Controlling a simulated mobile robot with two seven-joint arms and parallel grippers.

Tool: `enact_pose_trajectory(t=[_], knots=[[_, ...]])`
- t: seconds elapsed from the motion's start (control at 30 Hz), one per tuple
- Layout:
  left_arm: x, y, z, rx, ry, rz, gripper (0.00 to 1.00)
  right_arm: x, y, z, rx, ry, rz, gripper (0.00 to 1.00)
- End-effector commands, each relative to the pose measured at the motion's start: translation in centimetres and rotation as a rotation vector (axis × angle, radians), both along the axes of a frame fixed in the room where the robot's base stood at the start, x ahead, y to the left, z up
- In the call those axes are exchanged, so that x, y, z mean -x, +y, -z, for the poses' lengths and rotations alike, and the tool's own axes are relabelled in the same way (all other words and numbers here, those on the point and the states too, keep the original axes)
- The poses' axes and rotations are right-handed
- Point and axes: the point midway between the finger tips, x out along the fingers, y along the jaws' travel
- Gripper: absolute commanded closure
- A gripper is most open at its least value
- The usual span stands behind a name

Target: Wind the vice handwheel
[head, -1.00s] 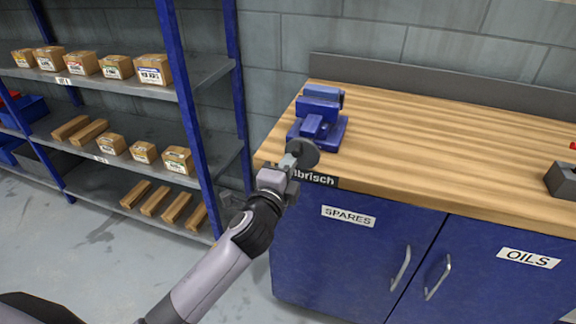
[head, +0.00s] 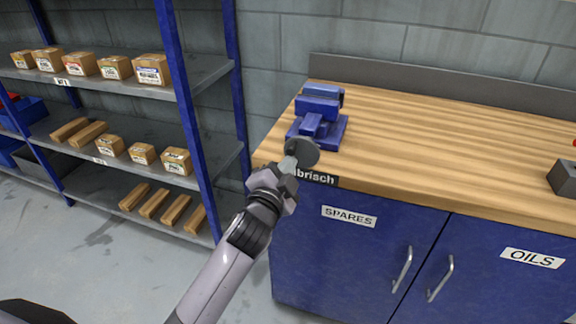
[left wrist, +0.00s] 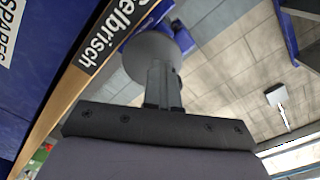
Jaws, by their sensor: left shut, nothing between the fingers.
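The blue vice (head: 318,112) stands on the left end of the wooden bench top. Its grey round handwheel (head: 304,151) faces out over the bench's front edge. My left gripper (head: 290,160) is at the handwheel, its fingers shut with nothing between them. In the left wrist view the shut fingers (left wrist: 162,82) point at the handwheel (left wrist: 152,58), overlapping its near side. I cannot tell whether they touch it. Part of the wheel is hidden behind the fingers. My right gripper is not in view.
The wooden bench top (head: 430,140) is mostly clear right of the vice. A dark grey block (head: 563,178) lies at its right. Blue cabinet doors with handles (head: 402,268) are below. A blue-posted shelf rack (head: 190,125) with boxes stands left.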

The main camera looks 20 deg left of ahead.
Motion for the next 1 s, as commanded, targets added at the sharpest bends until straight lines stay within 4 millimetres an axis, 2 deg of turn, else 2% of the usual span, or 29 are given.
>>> enact_pose_trajectory(t=[0.03, 0.27, 0.53, 0.77, 1.0], knots=[[-0.3, 0.6, -1.6, 0.007, -0.034, -0.010, 1.00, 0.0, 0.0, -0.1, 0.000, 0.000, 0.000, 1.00], [-0.3, 0.6, -1.2, 0.284, -0.024, -0.011, 1.00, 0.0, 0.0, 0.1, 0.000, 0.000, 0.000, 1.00], [-0.3, 0.5, -1.2, 0.313, -0.025, -0.010, 1.00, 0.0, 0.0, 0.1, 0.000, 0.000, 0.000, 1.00], [-0.2, 0.4, -0.8, 0.590, -0.011, -0.013, 1.00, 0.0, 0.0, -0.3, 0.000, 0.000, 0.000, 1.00], [-0.1, 0.4, -0.3, 0.606, -0.004, -0.015, 1.00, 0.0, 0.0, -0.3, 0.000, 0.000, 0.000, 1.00]])
